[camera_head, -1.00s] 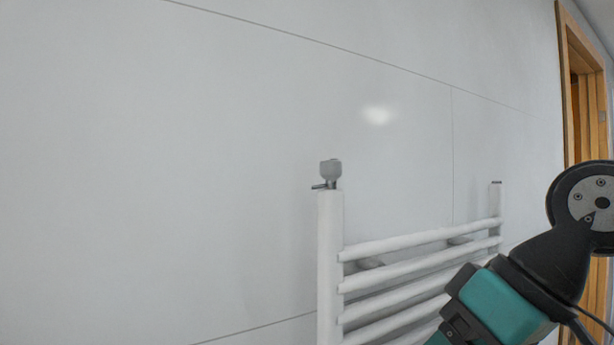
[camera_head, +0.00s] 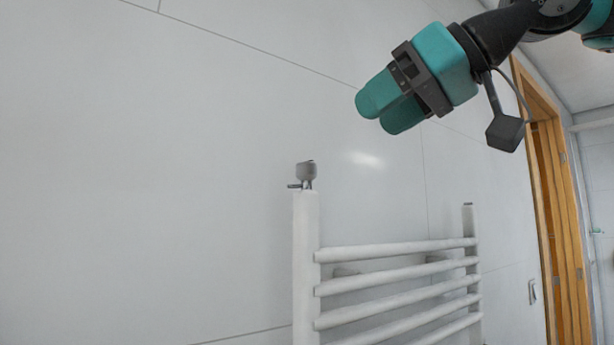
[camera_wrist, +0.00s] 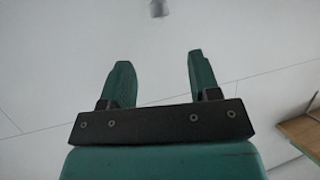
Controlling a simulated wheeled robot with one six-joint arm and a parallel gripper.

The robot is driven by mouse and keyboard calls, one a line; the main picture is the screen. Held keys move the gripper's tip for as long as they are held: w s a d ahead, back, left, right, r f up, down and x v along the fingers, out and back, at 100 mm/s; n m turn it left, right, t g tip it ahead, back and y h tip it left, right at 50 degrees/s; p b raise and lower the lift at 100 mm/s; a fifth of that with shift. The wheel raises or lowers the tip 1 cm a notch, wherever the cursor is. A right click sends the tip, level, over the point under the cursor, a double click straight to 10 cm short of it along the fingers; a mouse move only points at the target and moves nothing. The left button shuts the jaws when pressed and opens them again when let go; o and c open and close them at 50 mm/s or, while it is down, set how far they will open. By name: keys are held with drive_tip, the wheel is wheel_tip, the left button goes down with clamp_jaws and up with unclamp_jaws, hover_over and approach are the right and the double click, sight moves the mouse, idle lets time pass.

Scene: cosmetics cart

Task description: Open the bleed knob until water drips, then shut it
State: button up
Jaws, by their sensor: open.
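The grey bleed knob (camera_head: 306,171) sits on top of the left upright of the white towel radiator (camera_head: 306,255), with a small spout pointing left below it. No water shows at the spout. My gripper (camera_head: 381,112) is up and to the right of the knob, apart from it, with its teal fingers pointing down and left. In the wrist view the two fingers (camera_wrist: 156,72) stand apart with nothing between them. A small grey piece at the top edge of the wrist view, beyond the fingertips, looks like the knob (camera_wrist: 158,8).
The radiator's right upright (camera_head: 469,225) and several cross bars stand close to the pale tiled wall (camera_head: 150,180). A wooden door frame (camera_head: 552,200) is at the right. The space left of the knob is clear.

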sight(312, 162)
drive_tip(key=b+x, duration=0.2)
drive_tip(key=x, duration=1.1)
drive_tip(key=shift+a+f, duration=0.1)
drive_tip(key=shift+a, duration=0.05)
drive_tip(key=c, duration=0.9)
